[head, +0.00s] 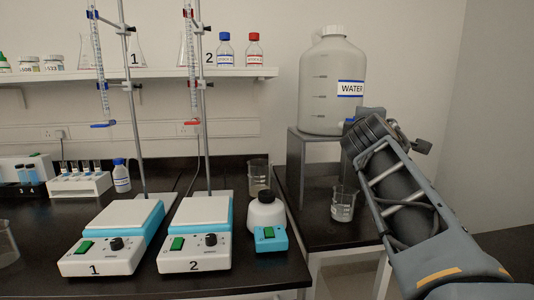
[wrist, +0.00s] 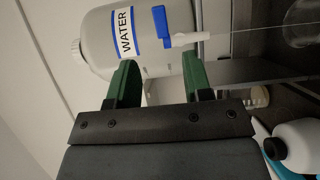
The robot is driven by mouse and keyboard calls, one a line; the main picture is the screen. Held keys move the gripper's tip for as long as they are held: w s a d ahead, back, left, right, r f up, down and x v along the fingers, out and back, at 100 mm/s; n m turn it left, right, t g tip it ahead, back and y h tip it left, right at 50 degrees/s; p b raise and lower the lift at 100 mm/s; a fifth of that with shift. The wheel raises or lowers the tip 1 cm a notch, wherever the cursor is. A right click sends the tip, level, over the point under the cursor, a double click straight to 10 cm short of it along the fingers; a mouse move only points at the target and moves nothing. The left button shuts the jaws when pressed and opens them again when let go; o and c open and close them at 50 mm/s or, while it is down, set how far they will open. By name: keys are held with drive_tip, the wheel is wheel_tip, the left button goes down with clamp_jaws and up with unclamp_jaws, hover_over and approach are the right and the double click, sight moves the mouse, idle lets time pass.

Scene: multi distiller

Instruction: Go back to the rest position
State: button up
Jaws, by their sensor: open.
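My gripper (wrist: 158,65) shows in the wrist view with its two green fingers apart and nothing between them. Beyond the fingertips is the large jug labelled WATER (head: 334,85), also in the wrist view (wrist: 140,35). Its tap with a blue handle (wrist: 161,27) and white spout shows beyond the fingers. A thin pale line runs from the spout towards a glass beaker (wrist: 302,30), looking like a water stream. In the head view, my arm reaches up to the jug's tap, and its wrist hides the fingers. The beaker (head: 343,204) stands below the tap.
The jug stands on a grey stand (head: 312,150). To the left are two numbered stirrer plates (head: 110,240) (head: 200,235), with burettes on stands above them. A white bottle (head: 266,212) sits on a blue device. A wall shelf (head: 150,72) holds flasks and bottles.

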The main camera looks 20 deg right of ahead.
drive_tip(key=s+a+f+m+g+y+p, duration=0.5)
drive_tip(key=a+p, duration=0.5)
drive_tip(key=p, duration=0.3)
drive_tip(key=s+a+f+m+g+y+p, duration=0.5)
drive_tip(key=s+a+f+p, duration=0.3)
drive_tip(key=p, duration=0.6)
drive_tip(key=shift+s+a+f+m+g+y, duration=0.15)
drive_tip(key=shift+s+a+m+g+y, duration=0.35)
drive_tip(key=shift+a, duration=0.6)
